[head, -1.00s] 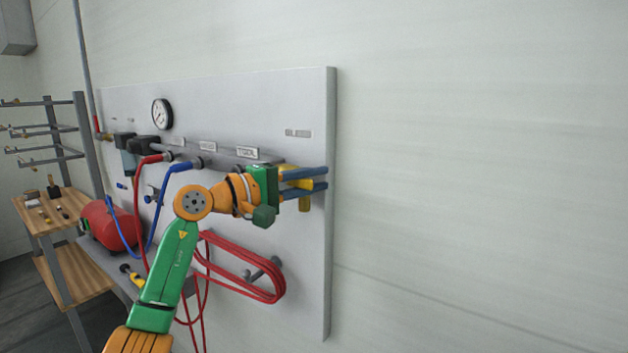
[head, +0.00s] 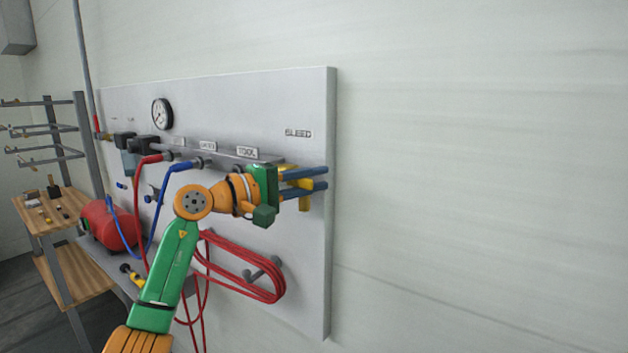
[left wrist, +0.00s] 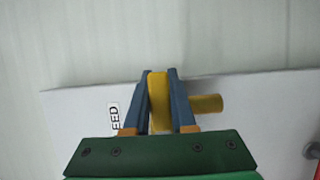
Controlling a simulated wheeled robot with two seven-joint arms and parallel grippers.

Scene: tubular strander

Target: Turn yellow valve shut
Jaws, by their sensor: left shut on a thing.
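The yellow valve (head: 305,203) is at the right end of the grey pipe on the wall panel. My left gripper (head: 325,177) reaches across the panel to it, its blue fingers pointing right. In the left wrist view the blue fingers (left wrist: 160,72) are shut on the valve's upright yellow lever (left wrist: 158,105), one finger on each side. A short yellow round stub (left wrist: 207,104) sticks out to the right behind the right finger. In the head view my gripper hides part of the valve. My right gripper is in neither view.
The panel (head: 310,270) carries a gauge (head: 162,113), a "BLEED" label (head: 298,133), red and blue hoses and a coiled red hose (head: 265,292) below my gripper. A red tank (head: 108,226) and a wooden shelf table (head: 45,228) stand left. Bare wall lies right.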

